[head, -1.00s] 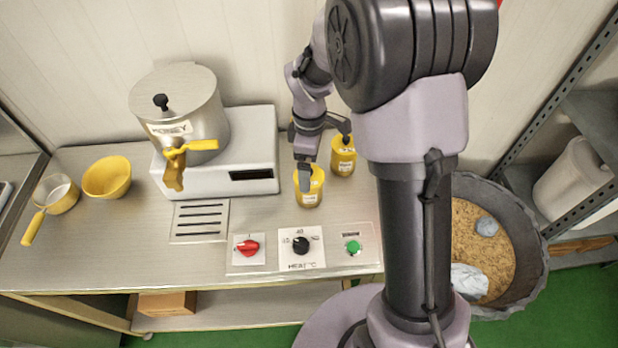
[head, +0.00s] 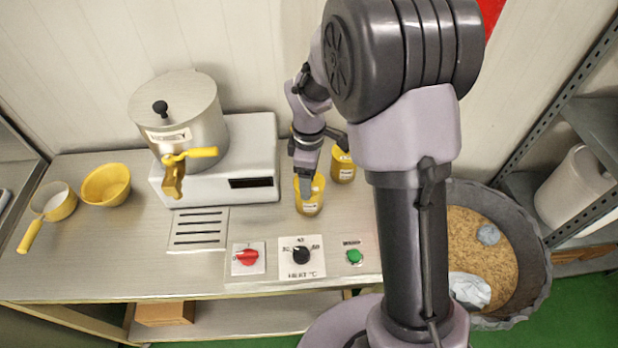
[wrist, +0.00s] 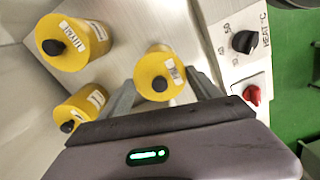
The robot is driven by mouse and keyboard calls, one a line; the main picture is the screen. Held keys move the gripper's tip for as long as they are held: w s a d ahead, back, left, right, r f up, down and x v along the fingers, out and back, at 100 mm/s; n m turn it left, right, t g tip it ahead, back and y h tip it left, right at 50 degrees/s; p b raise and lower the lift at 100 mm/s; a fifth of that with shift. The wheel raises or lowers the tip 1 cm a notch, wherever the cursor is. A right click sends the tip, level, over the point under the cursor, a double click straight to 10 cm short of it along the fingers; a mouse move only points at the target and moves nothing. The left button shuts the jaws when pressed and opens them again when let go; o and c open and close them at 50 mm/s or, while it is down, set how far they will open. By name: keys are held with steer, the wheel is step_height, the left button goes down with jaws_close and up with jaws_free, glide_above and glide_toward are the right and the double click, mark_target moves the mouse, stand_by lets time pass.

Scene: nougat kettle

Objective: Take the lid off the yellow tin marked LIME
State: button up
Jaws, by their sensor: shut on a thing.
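A yellow tin (head: 311,198) stands on the steel worktop, with my gripper (head: 304,183) right over it. In the wrist view its round yellow lid (wrist: 160,68) with a black knob sits between my two fingers, which are shut on the lid. The tin has a white label, too small and turned to read, so I cannot tell whether it says LIME. The lid appears to be on the tin. A second yellow tin (head: 343,168) stands behind to the right. The wrist view shows two other lidded yellow tins (wrist: 85,47), (wrist: 85,103) with labels I cannot read surely.
A steel kettle (head: 185,105) with yellow handle sits on a white scale-like base (head: 250,160) to the left. A yellow bowl (head: 106,184) and yellow-handled pan (head: 53,203) lie further left. Red, black and green controls (head: 301,255) line the front edge. A round tub (head: 520,270) stands right.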

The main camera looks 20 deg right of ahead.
steer(key=r, duration=0.1)
steer(key=s+r+p, duration=0.1)
steer(key=r, duration=0.1)
steer(key=s+r+p, duration=0.4)
steer(key=s, duration=1.1)
steer(key=shift+d+r, duration=0.2)
steer(key=shift+d, duration=0.15)
